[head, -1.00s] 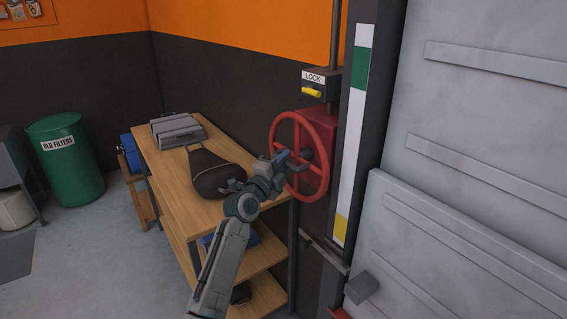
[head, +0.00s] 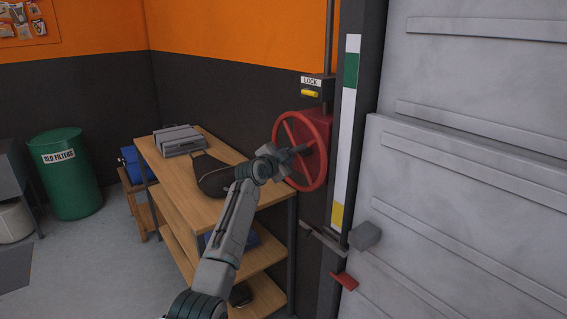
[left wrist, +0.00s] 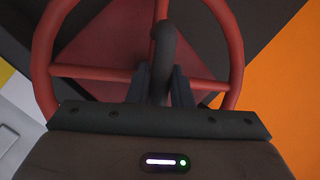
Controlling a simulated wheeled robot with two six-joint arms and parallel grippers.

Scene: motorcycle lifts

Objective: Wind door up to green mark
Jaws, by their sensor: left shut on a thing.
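The red handwheel (head: 281,165) is mounted on a red box beside the door track; it also fills the left wrist view (left wrist: 42,50). My left gripper (head: 296,153) is shut on the wheel's dark crank handle (left wrist: 167,45), with a finger on each side. The grey door (head: 440,160) stands at the right. A grey block (head: 366,236) at its edge sits slightly below the yellow mark (head: 337,214) of the white strip. The green mark (head: 351,70) is far above, near the strip's top. A yellow lock lever (head: 310,93) lies under the LOCK label. My right gripper is not in view.
A wooden shelf bench (head: 190,212) stands left of the wheel, close to my left arm. It holds a grey case (head: 178,140) and a dark bag (head: 212,175). A green bin (head: 66,178) stands farther left. A red piece (head: 344,281) sits below the block.

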